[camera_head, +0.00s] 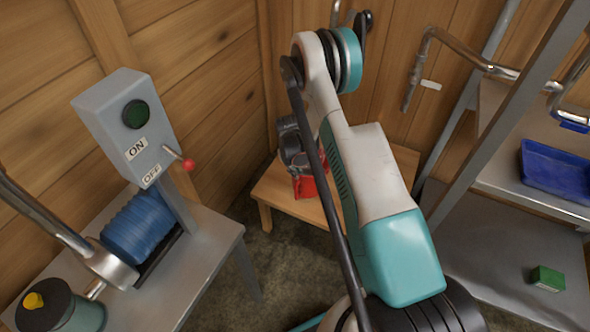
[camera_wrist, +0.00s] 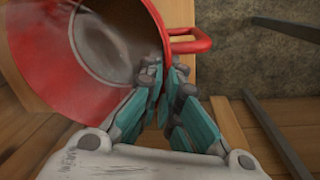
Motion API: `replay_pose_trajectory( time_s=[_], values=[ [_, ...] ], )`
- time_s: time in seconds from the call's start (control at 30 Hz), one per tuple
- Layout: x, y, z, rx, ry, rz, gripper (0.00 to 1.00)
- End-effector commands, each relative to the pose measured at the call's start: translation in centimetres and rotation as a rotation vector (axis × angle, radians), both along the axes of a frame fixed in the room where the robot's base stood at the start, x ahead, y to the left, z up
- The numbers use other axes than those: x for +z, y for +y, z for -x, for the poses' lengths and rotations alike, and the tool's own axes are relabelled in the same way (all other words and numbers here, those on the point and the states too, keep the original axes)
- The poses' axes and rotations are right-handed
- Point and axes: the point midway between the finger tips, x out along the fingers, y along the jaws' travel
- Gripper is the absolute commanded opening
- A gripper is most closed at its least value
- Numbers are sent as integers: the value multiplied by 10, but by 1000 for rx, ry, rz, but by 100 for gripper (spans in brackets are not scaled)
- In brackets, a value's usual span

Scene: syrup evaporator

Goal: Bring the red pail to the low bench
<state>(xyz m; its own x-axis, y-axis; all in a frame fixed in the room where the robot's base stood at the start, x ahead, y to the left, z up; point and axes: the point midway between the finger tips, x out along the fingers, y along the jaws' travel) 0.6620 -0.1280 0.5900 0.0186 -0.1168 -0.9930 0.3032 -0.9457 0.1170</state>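The red pail (camera_head: 305,187) is at the low wooden bench (camera_head: 273,189) in the back corner, partly hidden behind my arm and gripper. The wrist view shows the pail's open mouth and red rim (camera_wrist: 28,58), its grey inside, and a red side handle to the right. My gripper (camera_head: 290,150) is at the pail's top. In the wrist view, its fingertips (camera_wrist: 166,72) are close together with the pail's rim between them, beside the handle. I cannot tell whether the pail rests on the bench or hangs just above it.
A grey table (camera_head: 205,262) with an ON/OFF switch box (camera_head: 125,125) and a blue motor (camera_head: 140,228) stands at left. At right, a metal shelf frame holds a blue tray (camera_head: 556,172) and a green box (camera_head: 547,278). Bare floor shows between them.

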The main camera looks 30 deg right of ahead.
Motion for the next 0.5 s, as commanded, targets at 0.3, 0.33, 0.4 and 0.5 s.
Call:
replay_pose_trajectory(
  time_s=[0.3, 0.33, 0.4, 0.5],
  values=[
    [-37, 0, 0, 0, 0, 1, 0],
    [-37, 0, 0, 0, 0, 1, 0],
    [-37, 0, 0, 0, 0, 1, 0],
    [-36, 0, 0, 0, 0, 1, 0]
  ],
)
